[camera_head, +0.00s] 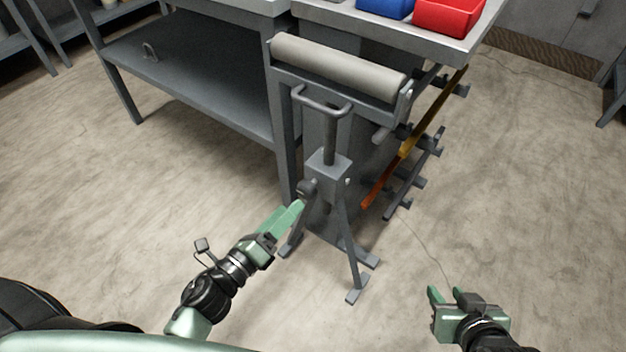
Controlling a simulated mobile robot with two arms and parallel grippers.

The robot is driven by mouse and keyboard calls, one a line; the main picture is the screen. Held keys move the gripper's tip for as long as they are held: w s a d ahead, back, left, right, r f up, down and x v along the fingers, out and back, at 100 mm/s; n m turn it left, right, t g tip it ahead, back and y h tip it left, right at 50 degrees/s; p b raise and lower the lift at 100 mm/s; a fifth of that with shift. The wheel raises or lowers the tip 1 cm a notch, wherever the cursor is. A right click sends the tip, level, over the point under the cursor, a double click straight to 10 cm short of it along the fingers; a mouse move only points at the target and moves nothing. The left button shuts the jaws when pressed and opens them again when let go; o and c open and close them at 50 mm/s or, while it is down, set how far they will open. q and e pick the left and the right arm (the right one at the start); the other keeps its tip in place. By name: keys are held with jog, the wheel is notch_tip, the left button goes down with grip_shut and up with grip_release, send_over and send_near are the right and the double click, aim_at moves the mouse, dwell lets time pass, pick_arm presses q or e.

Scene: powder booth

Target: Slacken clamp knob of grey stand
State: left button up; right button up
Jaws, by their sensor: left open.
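The grey stand (329,166) stands upright on splayed legs, with a pale roller (340,66) across its top and a bent handle (320,101) below the roller. Its dark clamp knob (307,188) sticks out from the left side of the post's collar. My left gripper (297,208) is open, its green fingers pointing up and right just below and left of the knob. The fingers overlap in this view, and I cannot tell whether they touch the knob. My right gripper (444,291) is open and empty, low at the right, away from the stand.
A grey bench (190,72) with a lower shelf stands behind the stand. Blue (386,8) and red (450,14) bins sit on a tabletop behind the roller. A rack with orange and yellow bars (404,148) is right of the stand. The floor in front is clear.

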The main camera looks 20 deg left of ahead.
aim_at(303, 194)
pick_arm(q)
jog(key=x, duration=0.7)
jog(key=shift+w+f, duration=0.25)
jog(key=shift+w, duration=0.05)
